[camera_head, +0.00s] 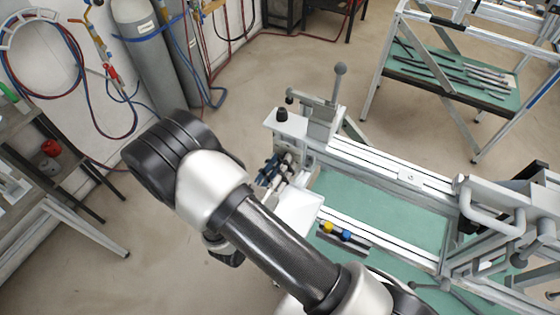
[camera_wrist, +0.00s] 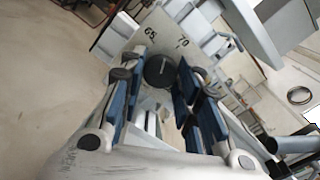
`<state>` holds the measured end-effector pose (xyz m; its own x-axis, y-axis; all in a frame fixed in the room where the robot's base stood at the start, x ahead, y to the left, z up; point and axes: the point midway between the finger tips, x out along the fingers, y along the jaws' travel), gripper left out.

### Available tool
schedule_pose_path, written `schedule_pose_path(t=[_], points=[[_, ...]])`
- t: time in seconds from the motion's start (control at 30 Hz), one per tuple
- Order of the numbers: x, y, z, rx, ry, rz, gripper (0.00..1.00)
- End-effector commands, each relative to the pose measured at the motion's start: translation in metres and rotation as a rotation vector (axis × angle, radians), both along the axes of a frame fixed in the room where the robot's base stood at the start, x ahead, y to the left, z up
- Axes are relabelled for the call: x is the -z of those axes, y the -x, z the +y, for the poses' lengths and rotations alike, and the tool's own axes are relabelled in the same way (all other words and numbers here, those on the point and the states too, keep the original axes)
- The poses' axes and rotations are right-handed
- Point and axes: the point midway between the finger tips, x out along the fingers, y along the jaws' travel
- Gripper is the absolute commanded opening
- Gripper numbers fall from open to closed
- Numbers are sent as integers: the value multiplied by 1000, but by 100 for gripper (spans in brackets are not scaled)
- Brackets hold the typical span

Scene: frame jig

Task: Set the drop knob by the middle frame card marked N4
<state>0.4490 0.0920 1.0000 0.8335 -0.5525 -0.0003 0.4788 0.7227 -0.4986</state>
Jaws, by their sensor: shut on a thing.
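My gripper (camera_head: 276,170) is at the near left end of the frame jig (camera_head: 365,165), its blue-padded fingers against the end bracket. In the wrist view, a dark round knob (camera_wrist: 160,70) sits between the fingertips of my gripper (camera_wrist: 161,84), which is shut on it. The knob is in front of a pale plate (camera_wrist: 150,38) with dark number marks, read at a slant and not surely legible. In the head view the gripper hides the held knob. A small white card (camera_head: 410,177) lies on the jig's upper rail; its mark is too small to read.
A black knob (camera_head: 281,115) stands on the jig's corner plate, beside an upright lever with a grey ball (camera_head: 340,69). Clamps (camera_head: 500,220) crowd the jig's right end. Gas cylinders (camera_head: 145,55) and a shelf (camera_head: 40,170) stand left.

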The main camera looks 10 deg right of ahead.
Motion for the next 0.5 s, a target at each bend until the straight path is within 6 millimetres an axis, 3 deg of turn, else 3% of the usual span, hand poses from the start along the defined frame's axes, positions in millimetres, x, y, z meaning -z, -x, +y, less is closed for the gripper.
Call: schedule_pose_path(t=[0.5], points=[[-1, 1, -1, 0, 338, 224, 6]])
